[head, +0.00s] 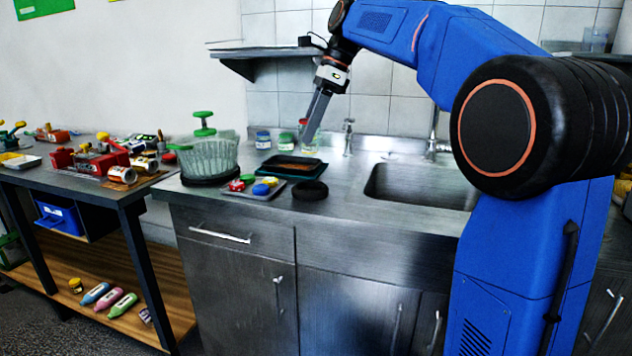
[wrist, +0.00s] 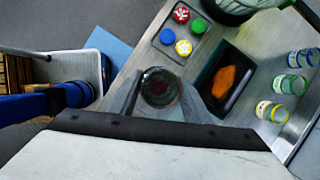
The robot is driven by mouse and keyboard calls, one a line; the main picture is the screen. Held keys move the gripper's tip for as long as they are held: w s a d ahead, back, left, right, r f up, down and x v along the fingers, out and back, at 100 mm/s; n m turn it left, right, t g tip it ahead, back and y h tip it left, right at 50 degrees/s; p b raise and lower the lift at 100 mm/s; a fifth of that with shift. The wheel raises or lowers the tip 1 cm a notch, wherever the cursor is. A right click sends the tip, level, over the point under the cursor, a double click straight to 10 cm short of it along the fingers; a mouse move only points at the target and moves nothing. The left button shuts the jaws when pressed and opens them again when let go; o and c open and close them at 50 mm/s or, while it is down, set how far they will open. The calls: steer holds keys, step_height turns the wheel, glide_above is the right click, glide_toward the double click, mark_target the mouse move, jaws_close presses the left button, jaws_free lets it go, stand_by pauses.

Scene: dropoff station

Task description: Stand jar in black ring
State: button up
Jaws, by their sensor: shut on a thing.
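My gripper (head: 314,122) points down above the counter, its fingers closed around a jar (wrist: 160,87). In the wrist view the jar shows from above as a round, glassy shape with dark, reddish contents between the fingertips. In the head view a bit of red shows by the fingertips, where the jar overlaps the jars behind. The black ring (head: 310,190) lies flat on the counter near its front edge, below my gripper and apart from it. In the wrist view the held jar covers most or all of the ring.
Blue-, green- and yellow-banded jars (wrist: 303,57) (wrist: 293,85) (wrist: 272,111) stand at the back. A black tray (head: 264,171) with orange contents, a small tray of coloured lids (head: 236,193) and a glass basket (head: 208,160) are nearby. The sink (head: 420,187) is to the right.

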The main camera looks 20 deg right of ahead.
step_height(320, 180, down, 10)
steer(key=shift+r, duration=0.15)
stand_by(0.4)
steer(key=shift+f, duration=0.6)
steer(key=o, duration=1)
steer(key=shift+r, duration=0.55)
steer(key=v, duration=1.2)
